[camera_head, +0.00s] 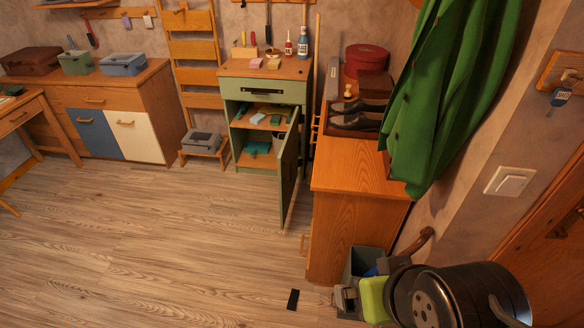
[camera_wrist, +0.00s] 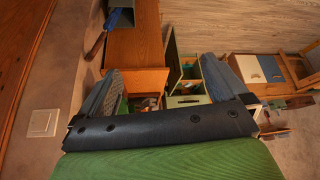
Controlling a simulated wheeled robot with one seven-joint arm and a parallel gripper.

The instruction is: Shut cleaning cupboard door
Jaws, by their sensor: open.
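The green cleaning cupboard (camera_head: 262,92) stands against the far wall in the head view. Its door (camera_head: 290,165) is hinged on the right and swung wide open, out toward the room and near the wooden cabinet. Shelves with green and blue cleaning items show inside. The cupboard also appears small, beyond my fingers, in the wrist view (camera_wrist: 188,99). My gripper (camera_wrist: 162,66) is open and empty, its two grey fingers wide apart. It is well away from the door, touching nothing that I can see. In the head view my arm is at the lower right.
A wooden cabinet (camera_head: 352,205) stands right of the open door, with a narrow gap between. A green cloth (camera_head: 440,90) hangs above it. A small black object (camera_head: 293,299) lies on the floor. The wooden floor (camera_head: 170,235) left of the door is clear.

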